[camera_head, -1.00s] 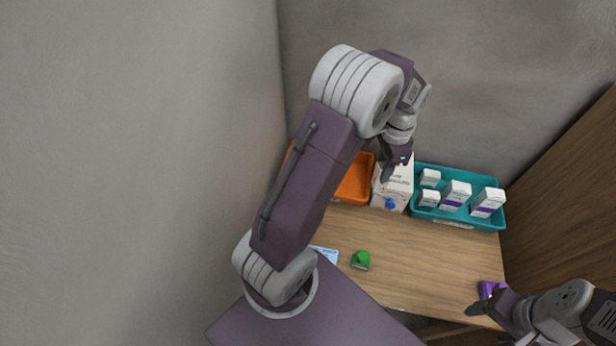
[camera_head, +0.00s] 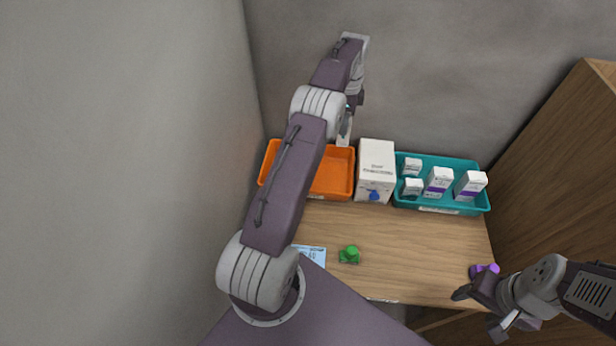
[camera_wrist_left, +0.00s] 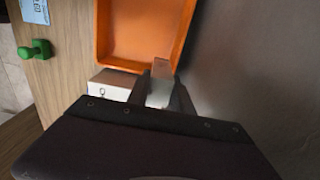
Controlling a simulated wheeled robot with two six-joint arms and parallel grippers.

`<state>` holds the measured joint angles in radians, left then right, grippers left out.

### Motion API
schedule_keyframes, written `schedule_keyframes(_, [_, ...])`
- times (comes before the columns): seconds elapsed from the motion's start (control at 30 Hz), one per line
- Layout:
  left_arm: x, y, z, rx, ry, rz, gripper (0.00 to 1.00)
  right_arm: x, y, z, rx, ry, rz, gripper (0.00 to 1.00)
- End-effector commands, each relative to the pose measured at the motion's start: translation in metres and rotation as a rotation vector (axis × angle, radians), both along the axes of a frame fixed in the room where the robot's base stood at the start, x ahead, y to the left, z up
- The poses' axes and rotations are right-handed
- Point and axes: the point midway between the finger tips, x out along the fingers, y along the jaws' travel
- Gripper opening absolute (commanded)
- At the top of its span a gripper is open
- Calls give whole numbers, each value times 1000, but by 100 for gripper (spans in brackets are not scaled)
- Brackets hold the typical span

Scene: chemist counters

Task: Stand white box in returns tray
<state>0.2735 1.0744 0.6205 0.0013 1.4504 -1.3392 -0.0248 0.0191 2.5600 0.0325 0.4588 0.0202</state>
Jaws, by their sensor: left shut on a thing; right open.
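A small white box (camera_head: 343,133) hangs in my left gripper (camera_head: 349,112), over the back right part of the orange tray (camera_head: 333,180). The gripper is shut on the box, which also shows in the left wrist view (camera_wrist_left: 161,68). Whether the box touches the tray cannot be told. My right gripper (camera_head: 478,308) is open and empty near the counter's front right.
A large white carton (camera_head: 377,165) stands between the orange tray and a teal tray (camera_head: 440,208) with several white boxes. A green object (camera_head: 349,255), a blue card (camera_head: 313,256) and a purple object (camera_head: 484,268) lie on the counter (camera_head: 420,260). Walls close the back and left.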

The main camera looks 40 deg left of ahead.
Motion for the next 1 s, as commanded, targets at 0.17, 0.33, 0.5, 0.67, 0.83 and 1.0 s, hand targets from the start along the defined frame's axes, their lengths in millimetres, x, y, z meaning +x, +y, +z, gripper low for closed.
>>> schedule_keyframes(0.17, [-2, 5, -4, 1, -3, -4, 0, 0, 0, -2, 0, 0, 0, 61])
schedule_keyframes(0.33, [-21, 15, -19, 0, 0, -1, 0, 0, 0, -16, 0, 0, 0, 61])
schedule_keyframes(0.5, [-55, 35, -39, 0, -1, 2, 0, 0, 0, -17, 0, 0, 0, 61])
schedule_keyframes(0.67, [-87, 53, -60, 1, -3, 1, 0, 0, 0, -15, 0, 0, 0, 61])
schedule_keyframes(0.83, [-101, 62, -71, 1, -4, -2, 0, 0, 0, -14, 0, 0, 0, 61])
schedule_keyframes(1.0, [-102, 62, -83, 0, -1, -3, 0, 0, 0, -12, 0, 0, 0, 61])
